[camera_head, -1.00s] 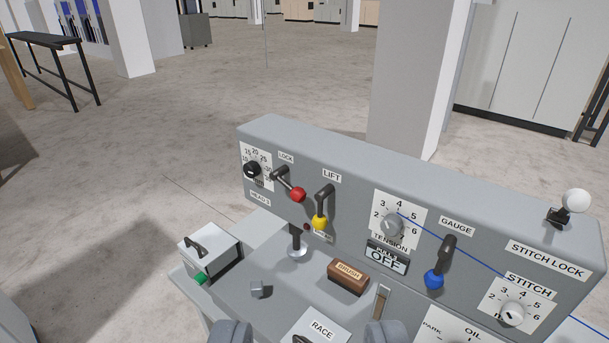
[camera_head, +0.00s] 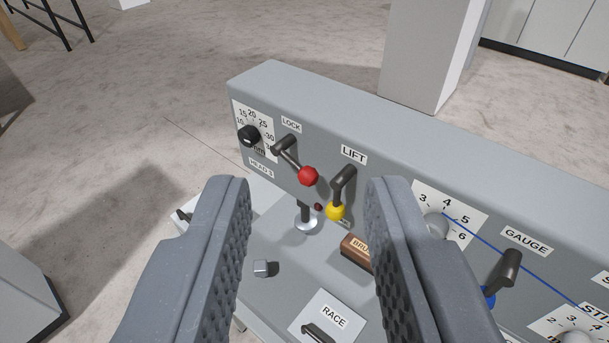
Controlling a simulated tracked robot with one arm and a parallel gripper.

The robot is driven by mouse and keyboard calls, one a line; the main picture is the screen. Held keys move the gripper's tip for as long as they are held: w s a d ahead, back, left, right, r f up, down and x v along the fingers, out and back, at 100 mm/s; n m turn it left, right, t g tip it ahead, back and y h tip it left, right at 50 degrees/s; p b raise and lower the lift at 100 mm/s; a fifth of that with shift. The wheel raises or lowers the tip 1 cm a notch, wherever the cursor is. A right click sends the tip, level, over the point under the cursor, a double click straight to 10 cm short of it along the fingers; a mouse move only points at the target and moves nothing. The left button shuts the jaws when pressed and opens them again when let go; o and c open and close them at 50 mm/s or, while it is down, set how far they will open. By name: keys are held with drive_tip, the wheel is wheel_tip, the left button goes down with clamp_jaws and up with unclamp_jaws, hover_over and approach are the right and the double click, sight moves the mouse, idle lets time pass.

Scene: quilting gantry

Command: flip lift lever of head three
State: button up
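The lift lever (camera_head: 343,184) is a dark handle with a yellow knob (camera_head: 335,212), under the LIFT label on the grey panel (camera_head: 300,110) marked HEAD 3. It hangs down, tilted slightly left. My gripper (camera_head: 308,190) is open and empty, its two grey ribbed fingers spread wide in the foreground. In the picture the yellow knob lies between the fingertips, nearer the right one; the fingers appear short of it and not touching it. The right finger hides part of the panel and the brush block.
The lock lever (camera_head: 290,158) with a red knob is close left of the lift lever. A brown brush block (camera_head: 355,251), a small grey block (camera_head: 263,268) and the RACE plate (camera_head: 327,317) lie below. The gauge lever (camera_head: 507,268) is at right.

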drive_tip(key=w+a+f+t+y+p, duration=0.1)
drive_tip(key=w+a+f+y, duration=0.1)
drive_tip(key=w+a+f, duration=0.55)
drive_tip(key=m+h+p, duration=0.2)
drive_tip(key=m+h, duration=0.3)
drive_tip(key=h, duration=0.5)
approach(336, 187)
drive_tip(key=x, duration=0.9)
drive_tip(key=shift+w+b, duration=0.1)
drive_tip(key=shift+b, duration=0.2)
